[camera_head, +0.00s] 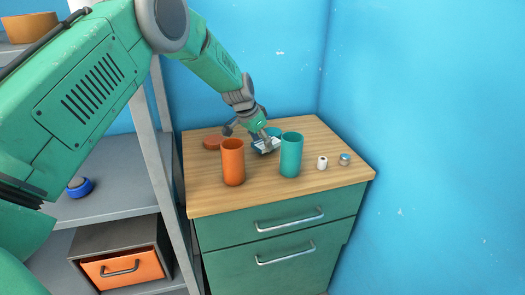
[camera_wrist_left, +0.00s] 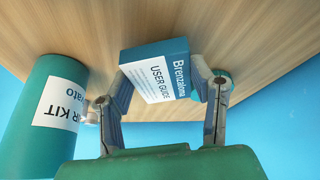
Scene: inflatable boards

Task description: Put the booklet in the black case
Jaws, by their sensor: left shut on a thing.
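The booklet (camera_wrist_left: 158,75) is a blue and white block lettered "Brenzaloma USER GUIDE". My left gripper (camera_wrist_left: 160,78) is shut on it, with one finger on each side. In the head view the left gripper (camera_head: 250,136) is over the back of the wooden cabinet top, and the booklet (camera_head: 266,147) shows partly, behind the orange and teal cylinders. I cannot tell whether the booklet touches the wood. I cannot make out a black case in either view. My right gripper is not in view.
An orange cylinder (camera_head: 232,162) and a teal cylinder (camera_head: 291,155) stand on the cabinet top (camera_head: 270,198). Two small items (camera_head: 322,162) (camera_head: 344,159) stand right. A reddish-brown thing (camera_head: 212,142) lies back left. A grey shelf (camera_head: 115,182) holds a blue round thing (camera_head: 79,187).

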